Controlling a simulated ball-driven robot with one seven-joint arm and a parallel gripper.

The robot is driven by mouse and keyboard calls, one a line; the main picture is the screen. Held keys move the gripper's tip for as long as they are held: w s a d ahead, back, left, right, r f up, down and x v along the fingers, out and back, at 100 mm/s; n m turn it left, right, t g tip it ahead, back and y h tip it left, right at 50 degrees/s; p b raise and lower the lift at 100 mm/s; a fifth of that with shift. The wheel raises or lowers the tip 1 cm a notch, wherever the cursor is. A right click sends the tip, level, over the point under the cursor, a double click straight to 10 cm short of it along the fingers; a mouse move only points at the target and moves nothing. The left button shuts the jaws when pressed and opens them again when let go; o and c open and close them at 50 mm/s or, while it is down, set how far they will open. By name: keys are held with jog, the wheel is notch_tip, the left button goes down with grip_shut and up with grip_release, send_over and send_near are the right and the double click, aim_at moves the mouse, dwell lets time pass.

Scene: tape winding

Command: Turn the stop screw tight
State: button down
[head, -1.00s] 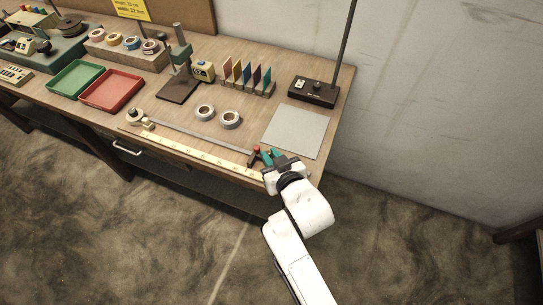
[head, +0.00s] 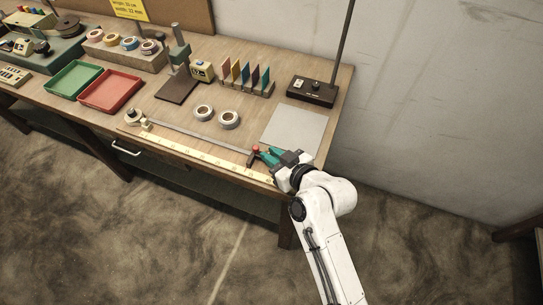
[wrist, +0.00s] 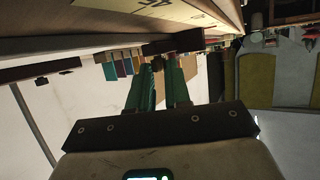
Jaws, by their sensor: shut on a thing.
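The measuring rail (head: 200,136) with a yellowish ruler strip (head: 200,158) runs along the front edge of the bench. The stop with its red-topped screw (head: 254,150) sits near the rail's right end. My gripper (head: 265,154) reaches in from the right, its green fingers at the stop screw and shut on it. The fingers hide part of the screw, so its exact seating does not show. In the wrist view, the green fingers of my gripper (wrist: 158,72) stand close together, and the screw cannot be made out between them.
Two grey tape rolls (head: 216,117) lie behind the rail. A grey sheet (head: 298,130) lies just behind my gripper. A row of coloured cards (head: 248,78), a dark post base (head: 311,91) and red (head: 110,90) and green (head: 75,80) trays stand farther back.

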jog(key=n+b, duration=0.1)
jog(key=n+g+y+b, duration=0.1)
jog(key=b, duration=0.1)
jog(key=n+g+y+b, duration=0.1)
jog(key=shift+w+d+f, duration=0.25)
jog(key=shift+w+f, duration=0.1)
jog(key=shift+w, duration=0.05)
jog(key=n+g+b, duration=0.1)
jog(key=n+g+y+b, duration=0.1)
jog(key=b, duration=0.1)
jog(key=n+g+y+b, duration=0.1)
jog(key=g+b, duration=0.1)
jog(key=shift+w+d+n, duration=0.15)
jog(key=shift+w+n, duration=0.15)
jog(key=n+g+b, duration=0.2)
jog(key=g+b, duration=0.1)
jog(key=w+n+g+b, duration=0.1)
jog(key=n+g+b, duration=0.2)
jog(key=shift+r, duration=0.1)
jog(key=shift+w+r+n+g+b, duration=0.1)
jog(key=shift+r+n+g+b, duration=0.05)
jog(key=shift+n+g+b, duration=1.05)
jog(key=shift+b, duration=0.3)
jog(key=c, duration=1.1)
grip_release()
jog(key=shift+r, duration=0.1)
jog(key=v, duration=1)
jog(key=shift+w+d+r, duration=0.1)
jog(key=shift+w+d, duration=0.1)
jog(key=shift+w, duration=0.1)
